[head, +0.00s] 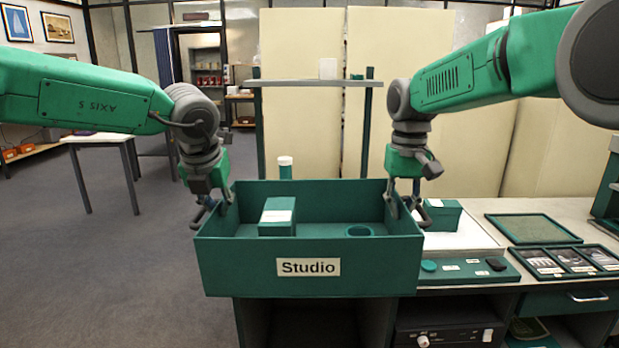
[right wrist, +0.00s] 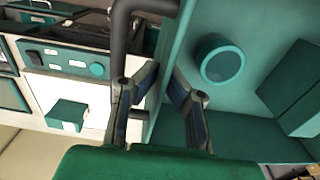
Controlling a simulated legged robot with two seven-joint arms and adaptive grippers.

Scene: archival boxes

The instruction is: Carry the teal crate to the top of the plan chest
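The teal crate (head: 305,272), labelled "Studio", is upright and level in the centre of the head view. It holds a teal box with a pale top (head: 277,222) and a round teal item (head: 359,231). My left gripper (head: 212,210) has its fingers on both sides of the crate's left wall. My right gripper (head: 405,210) straddles the right wall; the right wrist view also shows its fingers (right wrist: 162,78) closed in around that wall. Both look shut on the crate. I cannot tell if its underside touches the bench. No plan chest is clearly identifiable.
The bench (head: 487,232) at right carries a small teal box (head: 442,215), a green-topped tray (head: 533,229) and a teal panel (head: 465,272). A teal bottle with a white cap (head: 285,168) stands behind the crate. A white table (head: 98,140) stands at left; the floor before it is clear.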

